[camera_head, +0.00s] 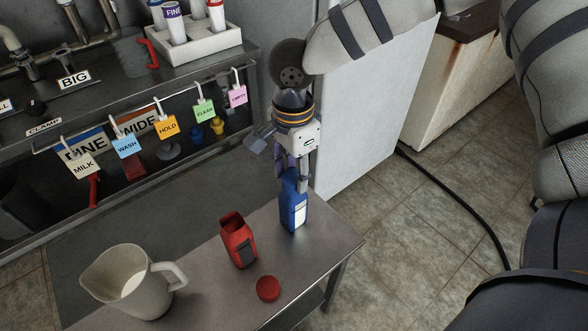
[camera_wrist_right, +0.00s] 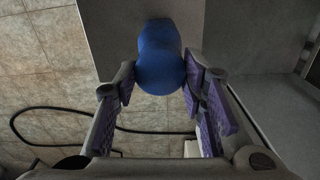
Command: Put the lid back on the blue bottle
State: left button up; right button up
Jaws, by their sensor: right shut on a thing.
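The blue bottle (camera_head: 294,208) stands upright near the far right corner of the small metal table, a white label on its side. My right gripper (camera_head: 292,172) is over it, pointing down, its fingers at the bottle's top. In the right wrist view a rounded blue lid (camera_wrist_right: 161,74) sits between the purple-padded fingers of the right gripper (camera_wrist_right: 162,92), in line with the bottle. The fingers hide the seam, so I cannot tell whether the lid is seated. My left gripper is not in view.
An open red bottle (camera_head: 238,243) stands left of the blue one, with a red lid (camera_head: 268,288) lying in front. A white jug (camera_head: 130,284) stands at the table's left. Behind are a shelf with labelled tags and a white rack (camera_head: 196,42).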

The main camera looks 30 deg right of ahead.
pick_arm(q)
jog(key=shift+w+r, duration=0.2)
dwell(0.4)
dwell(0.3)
pick_arm(e)
jog(key=o, duration=1.3)
jog(key=shift+r+p, duration=0.65)
jog(key=shift+r, duration=0.75)
jog(key=shift+r+p, duration=0.6)
jog(key=shift+r, duration=1.5)
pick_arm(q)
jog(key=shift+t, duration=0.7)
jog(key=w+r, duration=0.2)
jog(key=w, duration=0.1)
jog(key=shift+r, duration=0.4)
